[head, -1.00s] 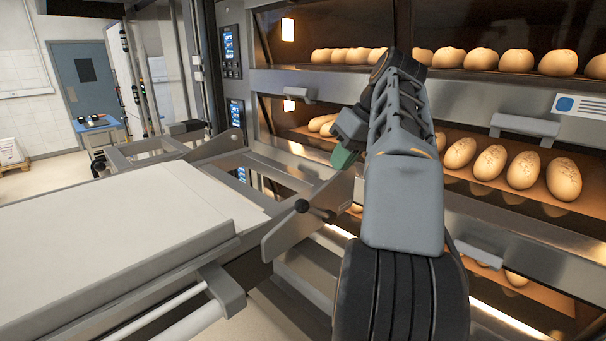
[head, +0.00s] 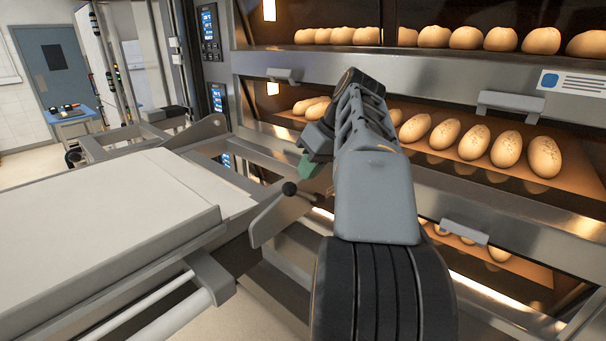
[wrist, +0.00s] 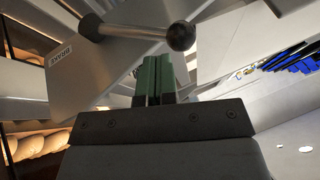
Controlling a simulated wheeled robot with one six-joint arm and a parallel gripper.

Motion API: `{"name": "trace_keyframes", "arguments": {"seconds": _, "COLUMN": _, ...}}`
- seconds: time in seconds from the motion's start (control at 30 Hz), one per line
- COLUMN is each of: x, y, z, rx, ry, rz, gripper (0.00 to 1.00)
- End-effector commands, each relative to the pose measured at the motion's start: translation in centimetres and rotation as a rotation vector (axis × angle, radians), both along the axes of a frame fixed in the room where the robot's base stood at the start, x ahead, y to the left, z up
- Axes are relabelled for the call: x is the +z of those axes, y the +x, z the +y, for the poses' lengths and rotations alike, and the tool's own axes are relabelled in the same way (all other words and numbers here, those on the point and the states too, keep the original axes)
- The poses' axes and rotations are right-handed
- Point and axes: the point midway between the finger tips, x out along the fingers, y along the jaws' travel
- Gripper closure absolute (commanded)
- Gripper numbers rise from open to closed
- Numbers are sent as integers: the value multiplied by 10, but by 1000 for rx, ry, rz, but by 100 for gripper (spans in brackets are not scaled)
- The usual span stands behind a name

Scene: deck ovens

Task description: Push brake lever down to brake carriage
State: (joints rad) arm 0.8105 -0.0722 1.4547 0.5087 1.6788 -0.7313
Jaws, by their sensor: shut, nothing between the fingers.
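The brake lever (head: 289,188) is a short metal rod with a black ball knob, on the grey side plate of the carriage (head: 110,220). In the wrist view the lever (wrist: 181,36) lies nearly level across the top, with its ball end to the right. A label reading BRAKE is on the plate beside it. My gripper (head: 307,166) has green fingers and is just above and right of the knob in the head view. In the wrist view my gripper (wrist: 154,75) is shut and empty, its fingertips close to the rod. I cannot tell whether they touch.
Deck ovens with rows of loaves (head: 470,140) stand behind and right of my arm. An oven handle (head: 512,103) sticks out there. The carriage's pale belt fills the left. A blue table (head: 70,115) stands far left.

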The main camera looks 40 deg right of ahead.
Motion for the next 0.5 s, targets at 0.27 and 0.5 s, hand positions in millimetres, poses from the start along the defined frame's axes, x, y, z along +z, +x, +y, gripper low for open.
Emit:
{"name": "trace_keyframes", "arguments": {"seconds": 0.27, "x": -10, "y": 3, "z": 13, "rx": 0, "ry": 0, "rz": 0, "gripper": 100}}
{"name": "trace_keyframes", "arguments": {"seconds": 0.5, "x": -11, "y": 3, "z": 14, "rx": 0, "ry": 0, "rz": 0, "gripper": 100}}
